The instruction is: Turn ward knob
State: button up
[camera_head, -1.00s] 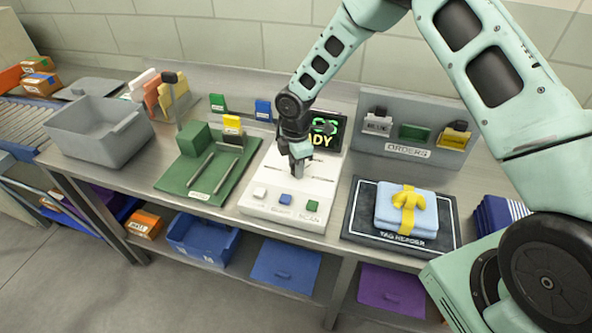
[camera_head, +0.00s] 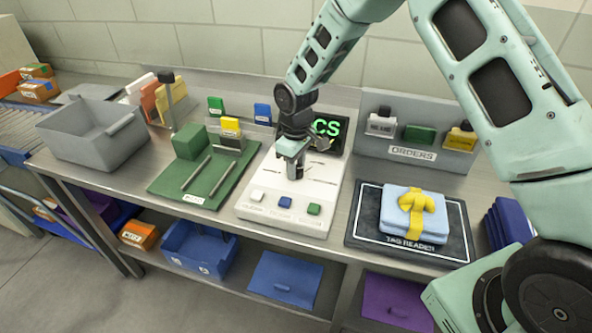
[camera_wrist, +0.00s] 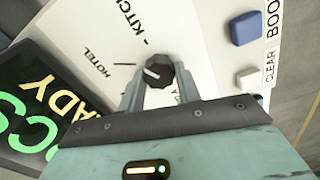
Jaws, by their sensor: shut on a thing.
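The knob (camera_wrist: 158,72) is dark and round with a white mark. In the wrist view it sits on the white console panel between my two fingertips. The white mark faces left, roughly towards the tick by the HOTEL label (camera_wrist: 97,73). A KITCHEN label, cut off by the frame edge, lies above it, and another label is partly hidden by my right finger. My gripper (camera_wrist: 158,88) is shut on the knob. In the head view my gripper (camera_head: 294,172) points down at the white console (camera_head: 322,185) and hides the knob.
The console has white, blue and green buttons (camera_head: 285,202) at its front. A lit screen (camera_head: 327,127) stands behind it. A green board (camera_head: 165,183) with rods is at the left. A tag reader (camera_head: 365,228) bearing a blue ribboned bundle is at the right.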

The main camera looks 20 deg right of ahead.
aim_at(297, 167)
jog(key=m+b, duration=0.1)
jog(key=m, duration=0.5)
jog(key=shift+w, duration=0.1)
jog(key=shift+r+b, duration=0.1)
jog(key=shift+b, duration=0.2)
dwell(0.3)
jog(key=o, duration=1)
jog(key=shift+d, duration=0.1)
jog(key=shift+c, duration=0.2)
notch_tip(297, 167, up, 17)
jog(key=b, duration=0.2)
jog(key=shift+r+b, duration=0.15)
jog(key=shift+b, duration=0.25)
